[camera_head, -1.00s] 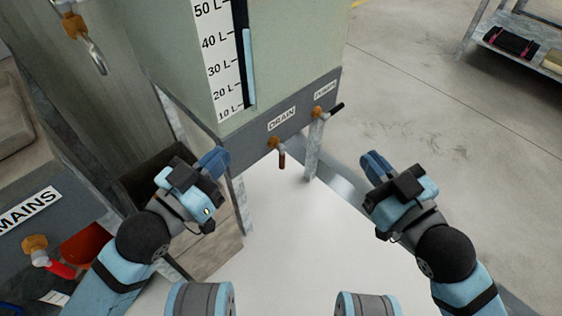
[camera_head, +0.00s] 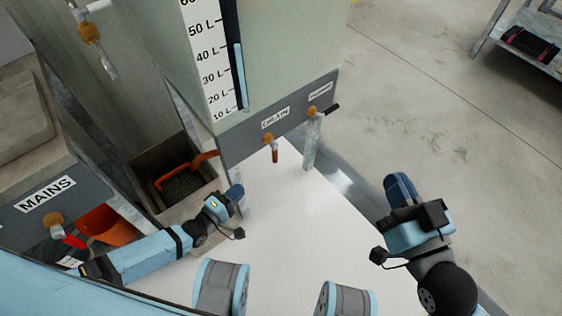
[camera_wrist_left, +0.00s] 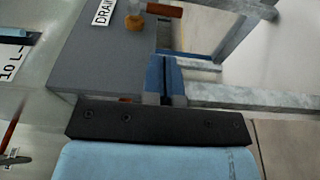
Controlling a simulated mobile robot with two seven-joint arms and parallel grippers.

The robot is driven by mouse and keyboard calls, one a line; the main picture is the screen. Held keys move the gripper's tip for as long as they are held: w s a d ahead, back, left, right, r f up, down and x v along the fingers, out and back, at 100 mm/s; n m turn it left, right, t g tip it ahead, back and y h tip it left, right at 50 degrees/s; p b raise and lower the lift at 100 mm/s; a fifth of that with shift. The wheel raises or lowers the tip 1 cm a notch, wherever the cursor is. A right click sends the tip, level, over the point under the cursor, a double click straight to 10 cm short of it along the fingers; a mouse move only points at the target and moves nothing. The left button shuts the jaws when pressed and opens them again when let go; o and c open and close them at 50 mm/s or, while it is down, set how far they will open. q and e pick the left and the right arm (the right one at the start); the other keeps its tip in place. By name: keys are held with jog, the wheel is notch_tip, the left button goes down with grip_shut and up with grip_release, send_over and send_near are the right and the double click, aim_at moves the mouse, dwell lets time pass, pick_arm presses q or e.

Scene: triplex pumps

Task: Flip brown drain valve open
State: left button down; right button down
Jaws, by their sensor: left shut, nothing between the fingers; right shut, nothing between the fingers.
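The brown drain valve (camera_head: 274,155) hangs with its handle pointing down, under the DRAIN label (camera_head: 275,117) on the tank's grey lower panel. In the left wrist view the brown handle (camera_wrist_left: 164,10) lies at the top, beside its orange-brown fitting (camera_wrist_left: 134,23). My left gripper (camera_head: 236,193) is shut and empty, to the left of and below the valve, apart from it. Its blue fingers also show in the left wrist view (camera_wrist_left: 165,75), below the handle. My right gripper (camera_head: 398,185) is shut and empty, right of the tank over the floor side.
A second valve with a black handle (camera_head: 332,108) sits right of the drain valve, near a metal leg (camera_head: 310,150). A MAINS panel (camera_head: 45,195) with a red-handled valve (camera_head: 72,240) is at left. A basin with a grate (camera_head: 182,186) stands behind my left arm.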

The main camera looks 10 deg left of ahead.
aim_at(273, 157)
pick_arm(q)
jog(key=shift+a+f, duration=0.3)
jog(key=shift+f, duration=0.15)
pick_arm(e)
jog(key=shift+r, duration=0.25)
jog(key=shift+s, duration=0.1)
